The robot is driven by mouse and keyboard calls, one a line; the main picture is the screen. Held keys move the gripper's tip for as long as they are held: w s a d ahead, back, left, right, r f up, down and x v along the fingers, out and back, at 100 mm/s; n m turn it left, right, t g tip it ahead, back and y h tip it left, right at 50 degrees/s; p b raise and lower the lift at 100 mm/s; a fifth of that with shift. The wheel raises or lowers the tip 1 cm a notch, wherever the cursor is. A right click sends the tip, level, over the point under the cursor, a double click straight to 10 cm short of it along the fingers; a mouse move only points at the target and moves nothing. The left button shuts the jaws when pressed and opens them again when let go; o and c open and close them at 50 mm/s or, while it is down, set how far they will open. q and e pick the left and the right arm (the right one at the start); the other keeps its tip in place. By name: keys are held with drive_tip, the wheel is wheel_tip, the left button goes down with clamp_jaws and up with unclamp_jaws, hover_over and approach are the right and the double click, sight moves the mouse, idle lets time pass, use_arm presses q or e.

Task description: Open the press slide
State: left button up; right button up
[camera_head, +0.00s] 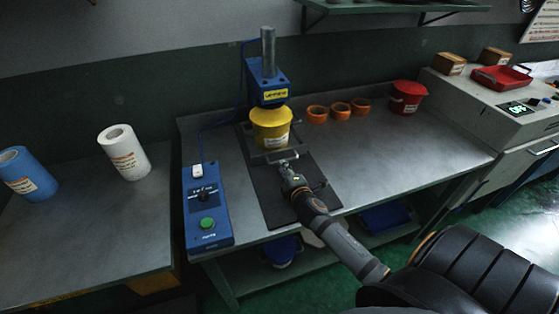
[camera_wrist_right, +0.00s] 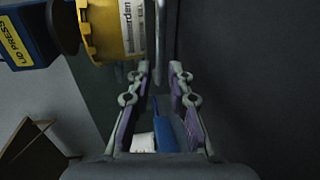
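The press has a blue head (camera_head: 267,94) on a grey column, at the back of the metal bench. A yellow bucket (camera_head: 271,128) stands under the head; it also shows in the wrist view (camera_wrist_right: 108,28). The slide's grey bar handle (camera_head: 272,156) is at the front of the bucket. My right gripper (camera_head: 285,161) is at the handle over the dark base plate (camera_head: 270,204). In the wrist view its fingers (camera_wrist_right: 162,72) are apart, with a thin grey bar between or just beyond the tips; contact cannot be told. My left gripper is not in view.
A blue control box (camera_head: 206,222) with a green button stands left of the plate. Orange rings (camera_head: 340,109) and a red bucket (camera_head: 407,97) are at the back right. White (camera_head: 124,152) and blue (camera_head: 27,174) rolls stand on the left table.

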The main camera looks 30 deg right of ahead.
drive_tip(key=x, duration=0.5)
drive_tip(key=shift+f, duration=0.1)
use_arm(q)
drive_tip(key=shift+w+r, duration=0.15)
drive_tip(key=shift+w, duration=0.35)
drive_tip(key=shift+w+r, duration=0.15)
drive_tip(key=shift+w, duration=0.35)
use_arm(e)
clamp_jaws()
